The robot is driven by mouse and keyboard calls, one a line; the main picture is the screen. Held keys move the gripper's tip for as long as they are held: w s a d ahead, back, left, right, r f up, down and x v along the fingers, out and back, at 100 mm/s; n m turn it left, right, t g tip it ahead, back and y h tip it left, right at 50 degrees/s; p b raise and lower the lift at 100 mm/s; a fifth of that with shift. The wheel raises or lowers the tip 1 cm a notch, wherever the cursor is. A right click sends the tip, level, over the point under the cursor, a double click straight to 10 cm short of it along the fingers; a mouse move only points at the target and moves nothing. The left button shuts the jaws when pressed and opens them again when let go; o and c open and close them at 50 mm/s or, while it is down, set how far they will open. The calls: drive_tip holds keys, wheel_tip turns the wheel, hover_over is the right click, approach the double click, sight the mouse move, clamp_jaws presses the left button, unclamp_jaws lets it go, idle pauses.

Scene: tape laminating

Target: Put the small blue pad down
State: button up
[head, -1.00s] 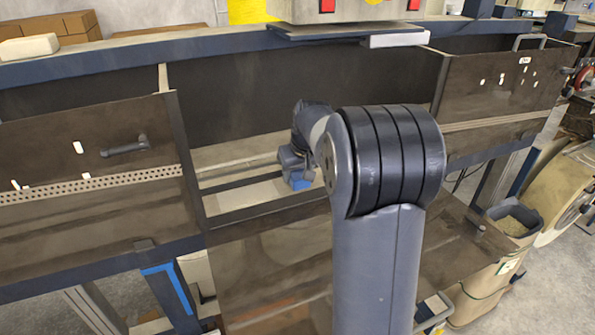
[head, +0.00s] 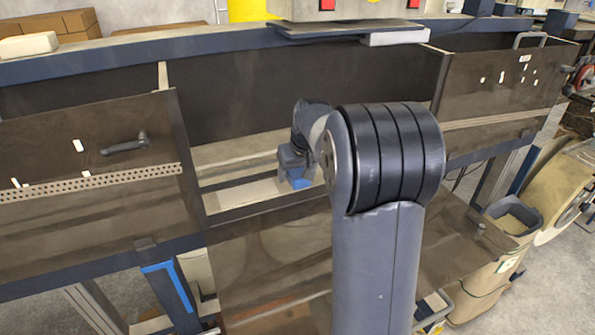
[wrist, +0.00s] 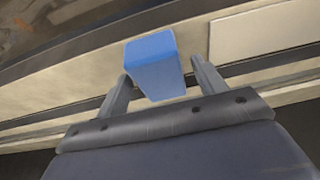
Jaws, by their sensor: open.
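The small blue pad (wrist: 154,66) is a blue block between the two fingers of my gripper (wrist: 157,82) in the wrist view. The fingers are open, with a visible gap on the right side of the pad; on the left the finger is close to it. In the head view the blue pad (head: 299,183) shows just below my gripper (head: 293,168), inside the machine's opening. It looks to be at the pale strip there; whether its underside touches cannot be told. My arm hides part of this area.
A pale flat strip (head: 240,194) runs along the opening's floor. Brown panels stand left (head: 90,180) and right (head: 490,95) of the opening. A dark beam (head: 190,45) crosses behind. A light plate (wrist: 265,33) lies right of the pad in the wrist view.

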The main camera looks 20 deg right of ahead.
drive_tip(key=b+v, duration=0.1)
drive_tip(key=v, duration=1.1)
drive_tip(key=shift+b, duration=0.3)
drive_tip(key=shift+s+d, duration=0.1)
